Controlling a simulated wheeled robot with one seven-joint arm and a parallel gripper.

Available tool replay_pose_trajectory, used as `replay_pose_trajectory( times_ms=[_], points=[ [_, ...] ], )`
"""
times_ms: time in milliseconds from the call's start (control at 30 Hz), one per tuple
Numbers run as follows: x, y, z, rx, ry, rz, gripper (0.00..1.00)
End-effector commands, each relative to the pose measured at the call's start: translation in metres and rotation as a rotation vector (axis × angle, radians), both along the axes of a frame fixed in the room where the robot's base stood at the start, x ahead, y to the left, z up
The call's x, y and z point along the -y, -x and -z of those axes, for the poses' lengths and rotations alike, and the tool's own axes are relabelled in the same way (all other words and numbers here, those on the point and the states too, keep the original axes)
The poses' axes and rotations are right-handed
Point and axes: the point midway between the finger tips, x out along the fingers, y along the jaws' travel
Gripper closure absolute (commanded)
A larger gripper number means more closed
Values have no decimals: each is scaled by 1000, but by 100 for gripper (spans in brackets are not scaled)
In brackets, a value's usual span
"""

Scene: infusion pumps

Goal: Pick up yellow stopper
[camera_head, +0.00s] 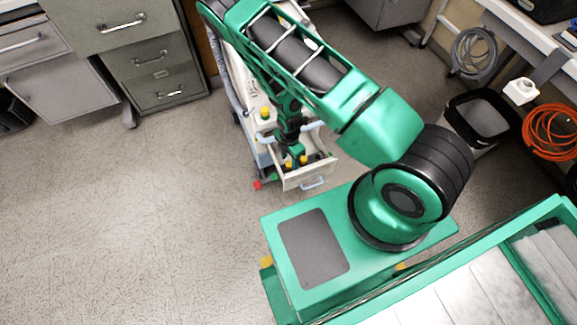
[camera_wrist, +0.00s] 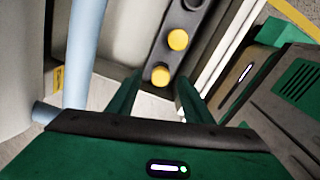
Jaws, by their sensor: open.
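Two yellow stoppers show in the wrist view, a nearer one (camera_wrist: 160,76) and a farther one (camera_wrist: 178,40). They sit in a row on a dark grey strip (camera_wrist: 166,58) in an open drawer. In the head view a small yellow stopper (camera_head: 303,160) shows in the drawer beside my gripper (camera_head: 294,155). In the wrist view my gripper (camera_wrist: 158,83) is open, its two green fingers either side of the line to the nearer stopper. Nothing is held. I cannot tell the height left between fingertips and stopper.
The white drawer (camera_head: 306,177) of a cart is pulled out, with a handle on its front. A pale blue rail (camera_wrist: 82,50) runs close to the left of my gripper in the wrist view. Grey cabinets (camera_head: 155,65) stand at the back left. The floor at left is clear.

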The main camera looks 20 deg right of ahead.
Motion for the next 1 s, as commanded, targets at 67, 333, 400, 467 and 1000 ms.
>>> replay_pose_trajectory(
  times_ms=[67,333,400,467,1000],
  points=[
    [0,1,9,-2,1,0,54],
    [0,0,18,0,-1,1,54],
    [0,0,18,0,-1,1,54],
    [0,0,18,0,-1,1,59],
    [0,0,16,0,-1,1,100]
  ],
)
